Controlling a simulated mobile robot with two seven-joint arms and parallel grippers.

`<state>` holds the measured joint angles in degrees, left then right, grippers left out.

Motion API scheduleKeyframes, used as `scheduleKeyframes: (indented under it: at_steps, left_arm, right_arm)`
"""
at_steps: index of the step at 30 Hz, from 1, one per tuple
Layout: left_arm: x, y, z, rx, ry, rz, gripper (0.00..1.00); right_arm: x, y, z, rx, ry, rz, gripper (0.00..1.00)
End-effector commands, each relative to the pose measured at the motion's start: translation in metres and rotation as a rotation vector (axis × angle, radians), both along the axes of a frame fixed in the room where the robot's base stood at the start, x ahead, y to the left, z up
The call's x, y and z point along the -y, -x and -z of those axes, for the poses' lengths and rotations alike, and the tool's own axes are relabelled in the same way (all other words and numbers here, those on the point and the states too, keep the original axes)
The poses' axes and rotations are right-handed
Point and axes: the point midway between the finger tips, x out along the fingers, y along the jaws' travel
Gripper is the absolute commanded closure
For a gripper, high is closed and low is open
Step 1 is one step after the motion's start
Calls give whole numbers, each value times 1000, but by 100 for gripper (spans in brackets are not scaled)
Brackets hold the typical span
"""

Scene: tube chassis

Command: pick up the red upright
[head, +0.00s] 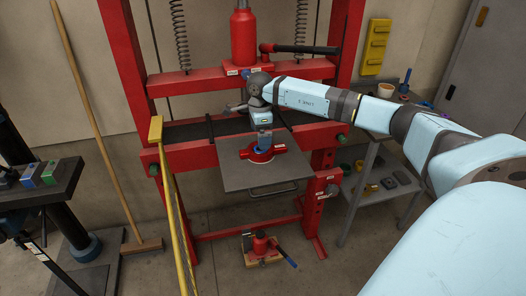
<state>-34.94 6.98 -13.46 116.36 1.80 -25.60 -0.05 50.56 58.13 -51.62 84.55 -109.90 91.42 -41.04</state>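A small red part (276,149) with blue at its middle rests on the grey plate (240,178) at the front of the red press. I cannot tell for sure whether this is the red upright. My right arm comes in from the right, and its gripper (262,143) points down directly over the red part, close to it or touching it. The fingertips are small and partly merge with the part, so I cannot tell whether they are open or shut. My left gripper is not in view.
The press's tall red posts (122,48) and red jack (243,38) stand around and above the plate. A yellow post (170,200) rises at the left front. A dark bench (45,190) stands at left, a grey shelf (385,192) at right.

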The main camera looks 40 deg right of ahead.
Motion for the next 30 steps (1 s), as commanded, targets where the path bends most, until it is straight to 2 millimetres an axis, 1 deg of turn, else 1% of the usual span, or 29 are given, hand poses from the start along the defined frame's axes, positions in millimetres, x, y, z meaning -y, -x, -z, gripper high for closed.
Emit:
scheduleKeyframes:
  at_steps: [5,9,13,15,20,21,23,24,26,27,30]
  left_arm:
    - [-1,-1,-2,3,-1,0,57]
    - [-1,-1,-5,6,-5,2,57]
    - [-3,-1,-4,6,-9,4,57]
    - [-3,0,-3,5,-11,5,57]
    - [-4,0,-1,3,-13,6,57]
    - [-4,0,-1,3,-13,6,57]
    - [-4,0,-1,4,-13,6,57]
    - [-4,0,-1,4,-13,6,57]
    - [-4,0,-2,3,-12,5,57]
    - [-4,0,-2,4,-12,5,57]
    - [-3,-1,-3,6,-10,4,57]
  right_arm:
    - [2,2,12,-3,-1,0,0]
    - [7,6,32,-5,-1,1,0]
    - [7,5,49,-2,-1,0,0]
    - [7,5,53,0,-1,0,0]
    - [7,5,53,0,-1,0,0]
    - [7,5,53,0,-1,0,5]
    - [7,5,53,0,-1,0,18]
    - [7,5,53,0,-1,0,28]
    - [7,5,53,0,-1,0,41]
    - [7,5,53,0,-1,0,51]
    - [7,4,52,2,-1,0,51]
